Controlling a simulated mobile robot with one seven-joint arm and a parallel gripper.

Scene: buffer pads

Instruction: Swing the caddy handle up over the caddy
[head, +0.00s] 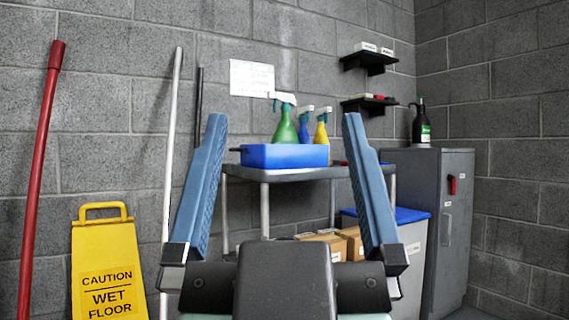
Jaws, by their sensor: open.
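The blue caddy (284,156) stands on the top of a grey cart (290,174). A green spray bottle (285,128), a blue one (305,130) and a yellow one (321,131) stand in it. A short dark piece (237,150) sticks out at the caddy's left end; it may be part of the handle, but I cannot tell. No handle shows arched over the bottles. My gripper (284,118) is open, with its two blue fingers pointing up on either side of the caddy in the picture. Nothing is between the fingers at close range, and the gripper appears nearer than the cart.
A yellow wet-floor sign (106,265), a red pole (42,170) and a white pole (172,150) stand at left. Cardboard boxes (325,243) sit under the cart. A blue-lidded bin (412,262) and grey cabinet (450,200) are at right. Two shelves (369,62) hang behind.

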